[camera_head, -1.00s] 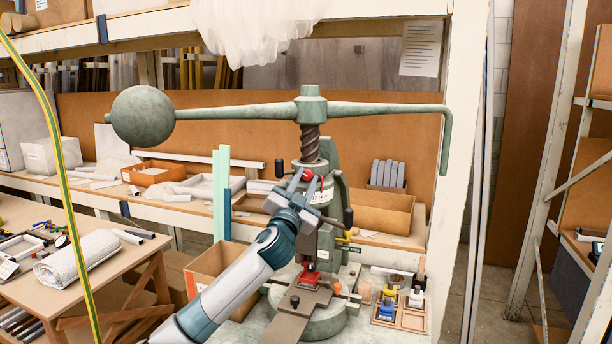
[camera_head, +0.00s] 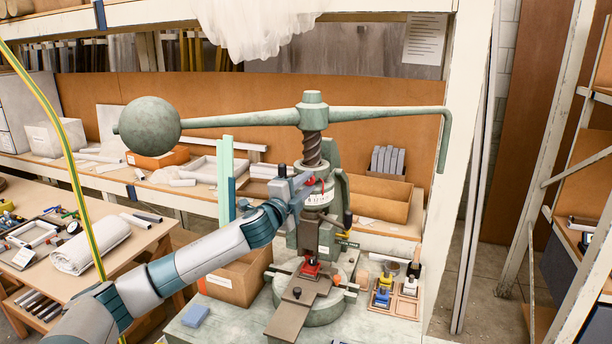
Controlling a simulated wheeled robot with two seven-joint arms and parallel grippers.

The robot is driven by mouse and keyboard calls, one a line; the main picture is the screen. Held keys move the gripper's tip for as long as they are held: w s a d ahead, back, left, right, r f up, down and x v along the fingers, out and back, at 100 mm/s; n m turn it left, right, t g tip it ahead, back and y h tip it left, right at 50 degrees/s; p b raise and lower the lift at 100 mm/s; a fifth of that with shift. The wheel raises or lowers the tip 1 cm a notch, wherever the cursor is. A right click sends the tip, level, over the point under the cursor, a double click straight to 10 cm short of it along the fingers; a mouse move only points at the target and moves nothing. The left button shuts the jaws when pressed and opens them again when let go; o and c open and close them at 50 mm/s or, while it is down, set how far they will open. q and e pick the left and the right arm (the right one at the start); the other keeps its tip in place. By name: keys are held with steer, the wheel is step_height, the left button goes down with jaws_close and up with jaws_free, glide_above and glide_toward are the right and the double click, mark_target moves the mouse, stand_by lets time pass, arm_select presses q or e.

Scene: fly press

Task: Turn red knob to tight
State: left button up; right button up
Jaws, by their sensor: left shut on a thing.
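The green fly press (camera_head: 323,226) stands on the bench with its screw and long lever arm above. The red knob (camera_head: 311,182) is at the collar below the screw, just above a white marked scale (camera_head: 318,198). It is mostly hidden by my left gripper (camera_head: 309,184), which comes in from the left and is shut on the red knob. The fingertips are small and partly hidden. I cannot read the scale or the knob's exact angle. My right gripper is not in view.
The lever's round counterweight (camera_head: 149,126) hangs over the left side. A red piece (camera_head: 311,269) sits under the ram.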

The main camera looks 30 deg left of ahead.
arm_select(q)
steer(key=shift+m+p, duration=0.3)
steer(key=shift+m, duration=0.4)
steer(key=o, duration=1)
steer(key=shift+s, duration=0.1)
steer(key=shift+s+f+b, duration=0.1)
steer(key=shift+s+b, duration=0.3)
steer(key=shift+s+d+b, duration=0.35)
steer(key=shift+s+b, duration=1.15)
steer(key=shift+s, duration=1.2)
steer(key=shift+s+d+b, duration=0.3)
steer(key=shift+s+b, duration=1.15)
steer(key=shift+s, duration=1.3)
steer(key=shift+s+d+b, duration=0.35)
steer(key=shift+s+b, duration=1.15)
steer(key=shift+s, duration=1.2)
